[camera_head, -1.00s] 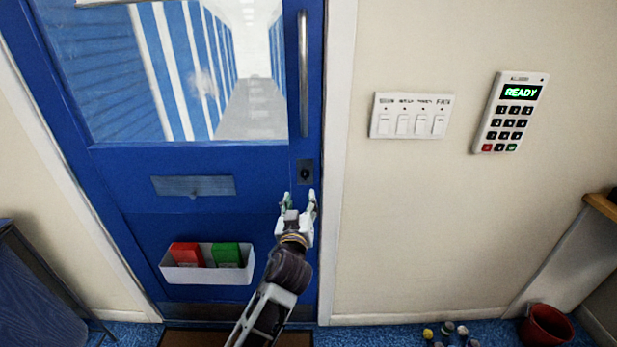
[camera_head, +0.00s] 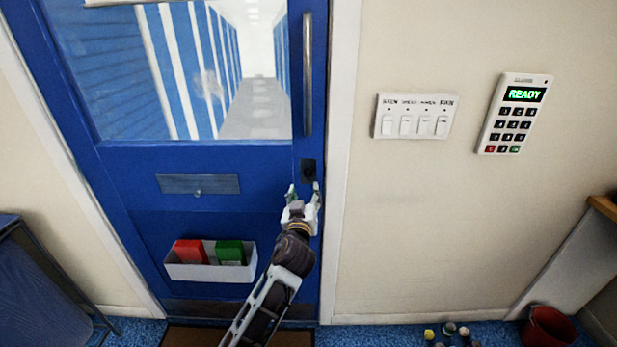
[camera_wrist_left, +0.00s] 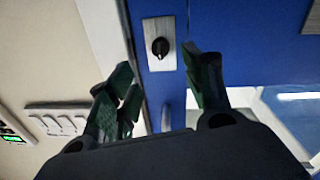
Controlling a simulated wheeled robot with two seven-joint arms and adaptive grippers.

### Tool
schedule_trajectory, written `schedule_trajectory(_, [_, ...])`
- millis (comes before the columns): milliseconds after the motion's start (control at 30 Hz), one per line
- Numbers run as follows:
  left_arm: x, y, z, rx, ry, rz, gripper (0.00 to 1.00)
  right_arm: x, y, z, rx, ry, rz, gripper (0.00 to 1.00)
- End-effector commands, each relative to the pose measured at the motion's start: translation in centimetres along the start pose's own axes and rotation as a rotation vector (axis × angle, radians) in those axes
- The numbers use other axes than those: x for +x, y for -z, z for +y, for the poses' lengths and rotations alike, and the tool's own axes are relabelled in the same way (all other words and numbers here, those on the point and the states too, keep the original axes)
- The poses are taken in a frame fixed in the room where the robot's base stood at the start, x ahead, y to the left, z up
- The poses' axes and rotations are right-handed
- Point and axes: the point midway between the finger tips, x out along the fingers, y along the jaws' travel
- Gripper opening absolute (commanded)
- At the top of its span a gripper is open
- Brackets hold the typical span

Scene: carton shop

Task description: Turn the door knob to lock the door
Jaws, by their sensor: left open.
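The blue door (camera_head: 130,225) has a window and fills the left half of the head view. A small dark door knob (camera_head: 308,172) sits on a plate near the door's right edge, below the long handle. In the left wrist view the black knob (camera_wrist_left: 160,47) stands on a grey metal plate (camera_wrist_left: 150,27). My left gripper (camera_head: 304,190) is open and empty, just below the knob in the head view. In the wrist view its fingers (camera_wrist_left: 165,80) are apart and the knob shows beyond the gap between them, not gripped. My right gripper is not in view.
A switch panel (camera_head: 414,117) and a keypad reading READY (camera_head: 515,113) are on the wall to the right. A white bin (camera_head: 210,271) with red and green items hangs on the door. A red bucket (camera_head: 548,327) stands on the floor at lower right.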

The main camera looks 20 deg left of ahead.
Motion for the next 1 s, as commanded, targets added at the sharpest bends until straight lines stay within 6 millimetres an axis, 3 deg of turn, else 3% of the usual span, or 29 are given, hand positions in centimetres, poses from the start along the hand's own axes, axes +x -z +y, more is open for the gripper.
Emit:
schedule_trajectory(367, [3.3, 0.1, 0.0, 0.001, 0.000, 0.001, 0.51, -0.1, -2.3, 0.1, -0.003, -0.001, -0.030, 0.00])
schedule_trajectory(1000, [8.8, 0.1, 0.0, 0.000, 0.000, 0.000, 0.51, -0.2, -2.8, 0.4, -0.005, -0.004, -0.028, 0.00])
